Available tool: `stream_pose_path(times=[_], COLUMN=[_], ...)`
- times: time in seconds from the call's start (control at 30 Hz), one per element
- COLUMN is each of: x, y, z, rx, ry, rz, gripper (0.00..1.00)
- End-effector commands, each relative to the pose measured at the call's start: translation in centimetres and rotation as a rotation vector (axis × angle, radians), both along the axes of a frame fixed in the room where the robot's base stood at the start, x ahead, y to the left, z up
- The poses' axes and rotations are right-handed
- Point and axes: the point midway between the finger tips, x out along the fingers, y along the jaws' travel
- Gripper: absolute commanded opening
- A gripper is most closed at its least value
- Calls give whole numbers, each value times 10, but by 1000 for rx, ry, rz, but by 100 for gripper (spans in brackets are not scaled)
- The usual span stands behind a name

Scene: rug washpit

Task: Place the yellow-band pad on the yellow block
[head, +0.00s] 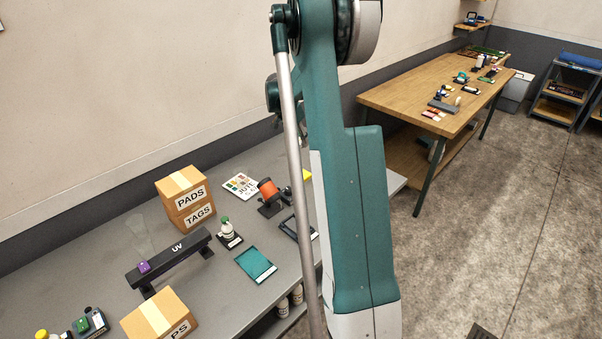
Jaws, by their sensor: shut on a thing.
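My arm fills the middle of the head view, and my gripper is not in view. A small yellow patch (307,175) shows at the left edge of my arm, on the grey bench; my arm hides part of it, and I cannot tell whether it is the yellow block. I cannot make out a yellow-band pad anywhere.
The grey bench (115,248) holds a box stack marked PADS (188,190) and TAGS, a black UV bar (170,256), an orange spool (267,189), a teal-screened tablet (256,265) and another box (160,315). A wooden table (400,92) with small items stands behind, right.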

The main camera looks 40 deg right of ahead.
Motion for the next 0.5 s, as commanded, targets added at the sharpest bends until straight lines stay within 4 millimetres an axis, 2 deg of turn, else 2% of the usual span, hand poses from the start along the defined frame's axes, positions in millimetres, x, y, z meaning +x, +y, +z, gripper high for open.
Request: stream_pose_path(times=[0.07,0.3,0.5], x=[2,2,2], y=[-11,-9,-8], z=[-2,-40,-51], rx=[0,0,0], ry=[0,0,0], rz=[-4,-2,-2], gripper=[22,22,22])
